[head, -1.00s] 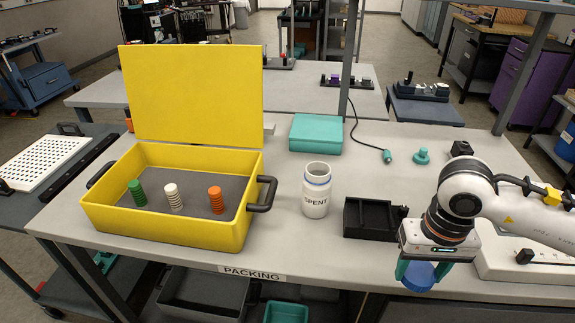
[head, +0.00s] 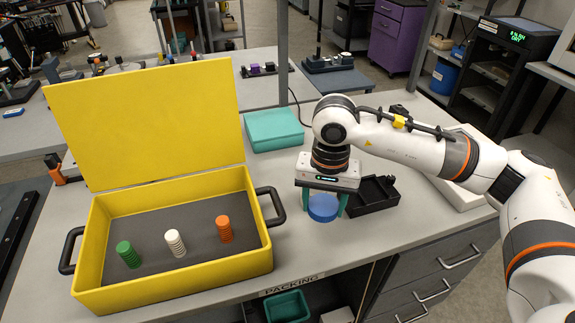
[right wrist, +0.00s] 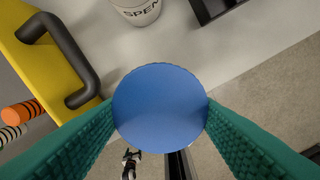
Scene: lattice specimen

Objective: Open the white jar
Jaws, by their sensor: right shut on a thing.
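My right gripper (head: 322,210) is shut on a round blue lid (head: 323,207), holding it between teal fingers near the table's front edge, right of the yellow case. The lid also fills the middle of the right wrist view (right wrist: 160,108), gripped at both sides. The white jar (right wrist: 137,10), lettered "SPENT", shows only in part at the top of the right wrist view, apart from the lid; its mouth is cut off there. In the head view my right gripper and wrist hide the jar. My left gripper is not in view.
The open yellow case (head: 180,275) holds green (head: 129,254), white (head: 175,243) and orange (head: 224,229) ribbed pieces. Its black handle (head: 271,206) sticks out near my gripper. A black tray (head: 373,195) stands right of the gripper, a teal box (head: 273,130) behind.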

